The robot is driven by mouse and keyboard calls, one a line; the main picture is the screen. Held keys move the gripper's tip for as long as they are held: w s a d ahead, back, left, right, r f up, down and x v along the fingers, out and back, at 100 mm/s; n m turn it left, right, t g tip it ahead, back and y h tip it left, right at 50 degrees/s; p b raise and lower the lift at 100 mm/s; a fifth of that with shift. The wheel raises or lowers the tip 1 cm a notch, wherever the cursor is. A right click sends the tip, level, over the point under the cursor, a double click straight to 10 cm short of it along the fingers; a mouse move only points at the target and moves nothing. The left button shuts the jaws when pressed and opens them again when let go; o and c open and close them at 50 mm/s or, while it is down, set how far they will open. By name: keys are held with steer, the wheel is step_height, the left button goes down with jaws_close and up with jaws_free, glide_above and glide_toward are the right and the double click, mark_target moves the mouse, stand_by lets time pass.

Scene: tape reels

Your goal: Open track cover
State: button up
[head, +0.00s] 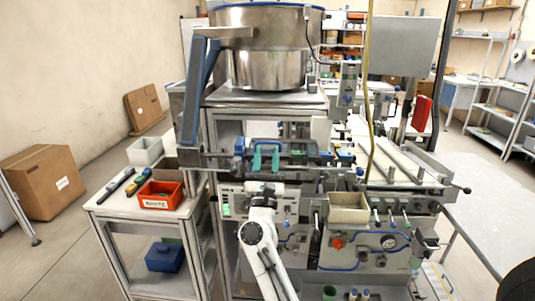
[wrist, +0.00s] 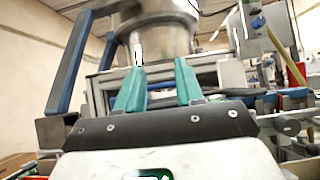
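My gripper (head: 266,157) is in front of the machine's middle, with its two green fingers pointing up and apart. In the wrist view my gripper (wrist: 160,68) is open, and nothing shows held between the fingers. A blue arched handle (head: 268,142) shows just behind and above the fingertips in the head view, over a dark track section (head: 298,157). This looks like the track cover's handle, but the cover's outline is too small and partly hidden to tell. Whether the fingers touch the handle cannot be told.
A large steel bowl (head: 262,45) stands above the track. A blue-grey upright arm (head: 196,90) stands left of the bowl. A beige bin (head: 349,208) sits on the machine front at right. A side cart holds a red bin (head: 161,195).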

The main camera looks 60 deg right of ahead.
steer(key=shift+s+a+r+p, duration=0.3)
steer(key=shift+a+r+p, duration=0.25)
steer(key=shift+a+p, duration=0.15)
steer(key=shift+s+a+r+p, duration=0.35)
steer(key=shift+a+r+p, duration=0.25)
steer(key=shift+a, duration=0.2)
steer(key=shift+s+a+r+p, duration=0.3)
steer(key=shift+a+r+p, duration=0.2)
steer(key=shift+a+p, duration=0.25)
steer(key=shift+f+b, duration=0.1)
steer(key=shift+b, duration=0.2)
steer(key=shift+c, duration=0.6)
steer(key=shift+t+h, duration=0.3)
steer(key=shift+h, duration=0.2)
steer(key=d+f+b, duration=0.1)
steer(key=f+b, duration=0.2)
steer(key=f, duration=0.2)
steer(key=d+f+b, duration=0.2)
steer(key=f, duration=0.4)
steer(key=d+f+b, duration=0.1)
steer(key=f+b, duration=0.2)
steer(key=f, duration=0.3)
steer(key=shift+w+d+b, duration=0.1)
steer(key=shift+d+b, duration=0.1)
steer(key=shift+b, duration=0.15)
jaws_close()
steer(key=p+x, duration=0.3)
steer(key=x, duration=0.7)
steer(key=shift+p, duration=0.35)
